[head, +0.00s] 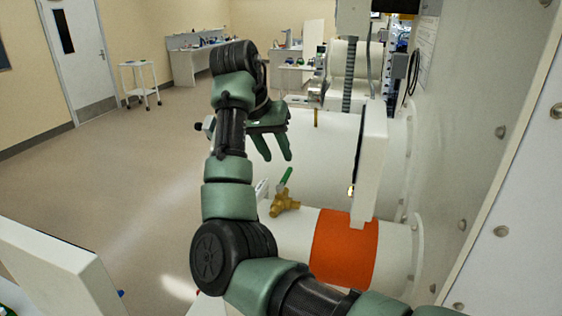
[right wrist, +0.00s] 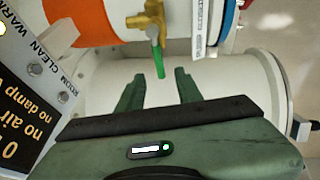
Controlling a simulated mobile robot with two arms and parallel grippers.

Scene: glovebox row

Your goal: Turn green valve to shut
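The green valve is a brass body (head: 284,203) with a green lever handle (head: 286,178), standing by the white cylinder with the orange band. In the head view the handle points up and slightly right. My right gripper (head: 277,158) is just above and left of the handle, fingers apart. In the right wrist view the brass body (right wrist: 148,22) is at the top and the green handle (right wrist: 158,60) reaches down toward the gap between my open fingers (right wrist: 158,85). The handle tip appears just beyond the fingertips, and nothing is held. My left gripper is not in view.
The orange band (head: 344,247) wraps the white cylinder (head: 397,250). A white hinged panel (head: 369,165) hangs right of the valve. A warning sign (right wrist: 30,110) is at the left of the wrist view. Open floor (head: 120,180) lies left, with a small cart (head: 139,80) further back.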

